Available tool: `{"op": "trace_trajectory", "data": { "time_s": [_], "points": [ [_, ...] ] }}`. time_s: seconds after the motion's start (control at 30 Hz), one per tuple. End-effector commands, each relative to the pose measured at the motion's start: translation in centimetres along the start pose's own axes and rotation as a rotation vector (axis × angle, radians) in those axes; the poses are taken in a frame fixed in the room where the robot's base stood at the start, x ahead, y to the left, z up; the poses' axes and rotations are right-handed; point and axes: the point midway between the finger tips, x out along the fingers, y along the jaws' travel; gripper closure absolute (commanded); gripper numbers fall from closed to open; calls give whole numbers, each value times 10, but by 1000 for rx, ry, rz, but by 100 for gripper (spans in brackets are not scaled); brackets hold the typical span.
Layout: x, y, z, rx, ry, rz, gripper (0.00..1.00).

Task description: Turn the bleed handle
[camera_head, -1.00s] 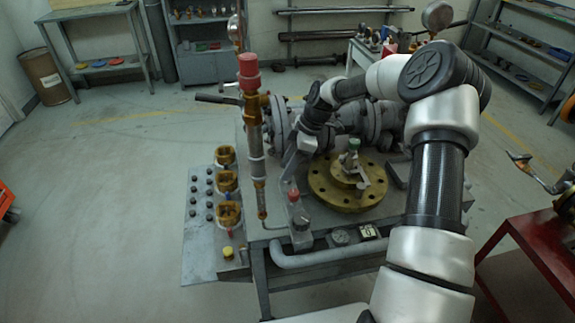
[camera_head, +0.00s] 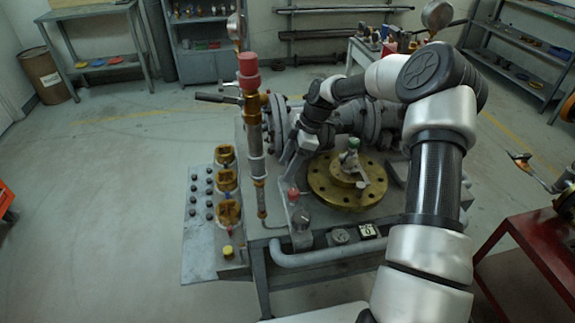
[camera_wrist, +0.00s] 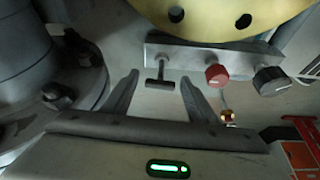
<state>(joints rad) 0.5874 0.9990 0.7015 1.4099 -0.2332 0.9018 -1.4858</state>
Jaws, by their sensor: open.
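In the wrist view a small dark T-shaped handle (camera_wrist: 160,76) stands out from a grey block (camera_wrist: 190,58). I take it to be the bleed handle. A red knob (camera_wrist: 217,75) and a black knob (camera_wrist: 270,80) sit to its right on the same block. My gripper (camera_wrist: 159,80) is open, its two fingers apart on either side of the T-handle in the picture. I cannot tell how much depth separates them. In the head view my gripper (camera_head: 288,164) is just beyond the red knob (camera_head: 293,193); the T-handle is not discernible there.
A yellow bolted flange (camera_head: 330,195) lies close to the right of the block. A tall red-capped brass fitting (camera_head: 249,80) stands to the left of my gripper. Dark bolted flanges (camera_wrist: 62,97) crowd the left of the wrist view. Floor left of the bench is free.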

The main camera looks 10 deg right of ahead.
Motion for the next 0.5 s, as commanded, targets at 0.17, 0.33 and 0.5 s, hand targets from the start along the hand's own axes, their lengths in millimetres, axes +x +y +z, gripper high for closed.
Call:
{"op": "trace_trajectory", "data": {
  "time_s": [0.17, 0.33, 0.5],
  "points": [
    [-5, 0, 0, 0, 0, 1, 47],
    [-32, 1, 0, 1, -1, 4, 47],
    [-73, 1, 0, 1, -2, 5, 47]
  ]
}}
